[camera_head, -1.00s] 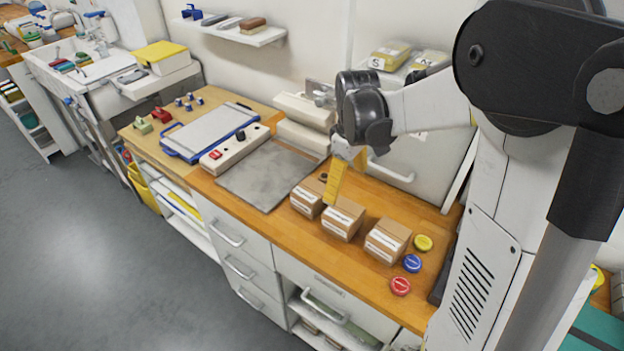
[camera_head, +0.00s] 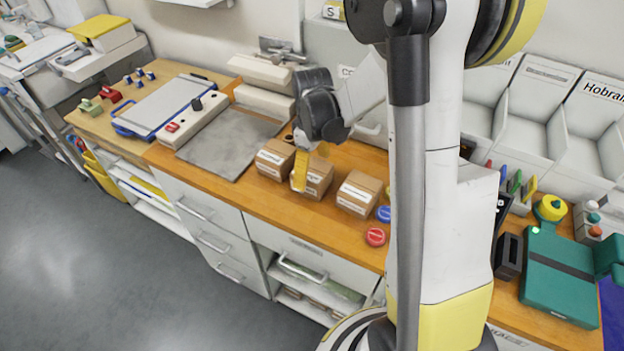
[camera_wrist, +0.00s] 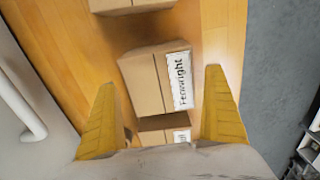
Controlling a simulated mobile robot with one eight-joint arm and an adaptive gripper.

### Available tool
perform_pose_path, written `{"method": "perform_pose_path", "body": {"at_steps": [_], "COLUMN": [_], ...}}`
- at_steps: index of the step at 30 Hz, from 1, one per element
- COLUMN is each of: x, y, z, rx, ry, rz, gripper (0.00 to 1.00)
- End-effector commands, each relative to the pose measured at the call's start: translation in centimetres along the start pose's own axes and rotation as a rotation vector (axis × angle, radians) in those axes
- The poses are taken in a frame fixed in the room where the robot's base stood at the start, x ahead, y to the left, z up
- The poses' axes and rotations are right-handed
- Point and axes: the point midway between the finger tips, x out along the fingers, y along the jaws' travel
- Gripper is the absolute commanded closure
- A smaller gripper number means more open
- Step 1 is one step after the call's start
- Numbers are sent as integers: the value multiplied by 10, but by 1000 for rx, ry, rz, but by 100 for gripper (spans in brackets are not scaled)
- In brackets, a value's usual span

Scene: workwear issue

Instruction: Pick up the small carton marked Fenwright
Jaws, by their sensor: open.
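The small carton marked Fenwright (camera_wrist: 146,84) is a brown box with a white label, in the middle of the wrist view. It appears to be the middle carton (camera_head: 320,181) of a row of three on the wooden counter in the head view. My gripper (camera_wrist: 160,80) is open, with yellow fingers on either side of the lower part of the view. In the head view my gripper (camera_head: 306,174) hangs over the middle carton and hides part of it. Nothing is held; whether a finger touches the carton cannot be told.
A similar carton (camera_head: 276,158) stands close on the left and another (camera_head: 359,193) on the right. A red disc (camera_head: 375,237) and a blue disc (camera_head: 383,214) lie beyond the right one. A grey mat (camera_head: 225,143) lies left. The counter's front edge is near.

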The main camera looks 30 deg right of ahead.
Motion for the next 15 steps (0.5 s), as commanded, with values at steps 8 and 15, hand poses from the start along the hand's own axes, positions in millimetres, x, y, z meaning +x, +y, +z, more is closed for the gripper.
{"method": "perform_pose_path", "body": {"at_steps": [8, 15], "x": [-1, -2], "y": [0, 0], "z": [0, 0], "rx": [0, 0], "ry": [0, 0], "rz": [0, 0], "gripper": [46, 60]}}
